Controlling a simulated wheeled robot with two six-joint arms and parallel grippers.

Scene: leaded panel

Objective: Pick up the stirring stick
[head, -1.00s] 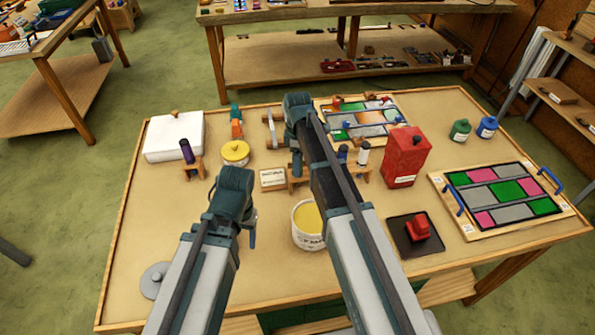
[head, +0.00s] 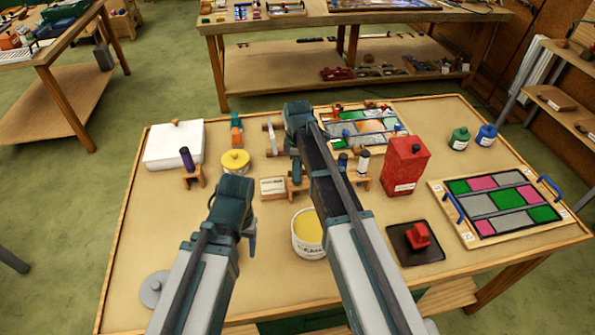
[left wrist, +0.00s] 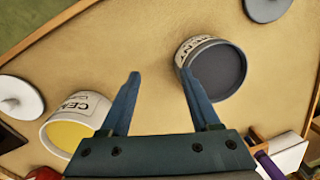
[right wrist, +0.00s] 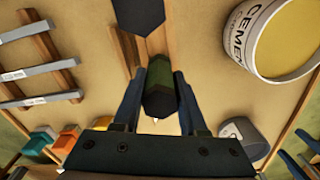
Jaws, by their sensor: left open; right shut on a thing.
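My right gripper (right wrist: 160,76) is shut on a dark green, dark-ended cylinder (right wrist: 160,95) in the right wrist view. In the head view its fingers are hidden behind my right arm. My left gripper (left wrist: 163,82) is open and empty above the table, between a tub with a dark grey filling (left wrist: 217,72) and a yellow-filled cement tub (left wrist: 70,135). The yellow-filled tub also shows in the head view (head: 308,232), beside my right arm. I cannot make out a stirring stick for certain in any view.
A red can (head: 405,165), a red block on a black pad (head: 418,240) and a glass panel (head: 505,203) are at the right. The table's front left holds a grey lid (head: 155,289).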

